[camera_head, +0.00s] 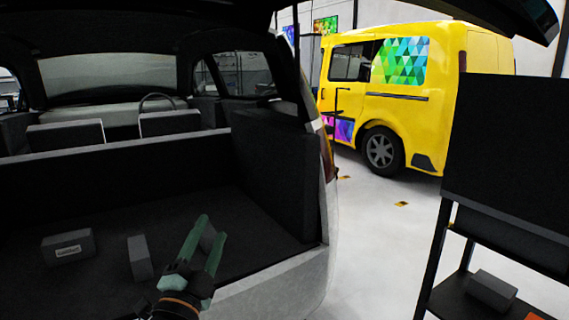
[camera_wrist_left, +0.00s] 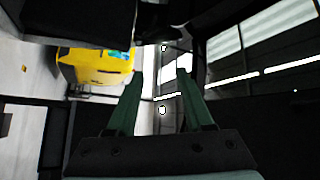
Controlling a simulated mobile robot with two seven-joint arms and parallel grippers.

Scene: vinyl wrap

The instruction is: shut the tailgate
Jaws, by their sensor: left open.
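The tailgate (camera_head: 495,12) is raised. Only its dark edge shows along the top right of the head view; most of it is out of frame. The open boot (camera_head: 200,210) of the car lies below, with a dark floor and a pale rear sill (camera_head: 270,290). My left gripper (camera_head: 212,228) is over the boot near the sill, with its green fingers apart. In the left wrist view the open fingers (camera_wrist_left: 160,75) have nothing between them. The gripper is well below the tailgate edge and apart from it. My right gripper is not in view.
In the boot lie a labelled grey box (camera_head: 68,247) and a grey block (camera_head: 140,257); another grey block (camera_head: 207,238) shows behind my fingers. A dark shelf cart (camera_head: 505,235) stands at right.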

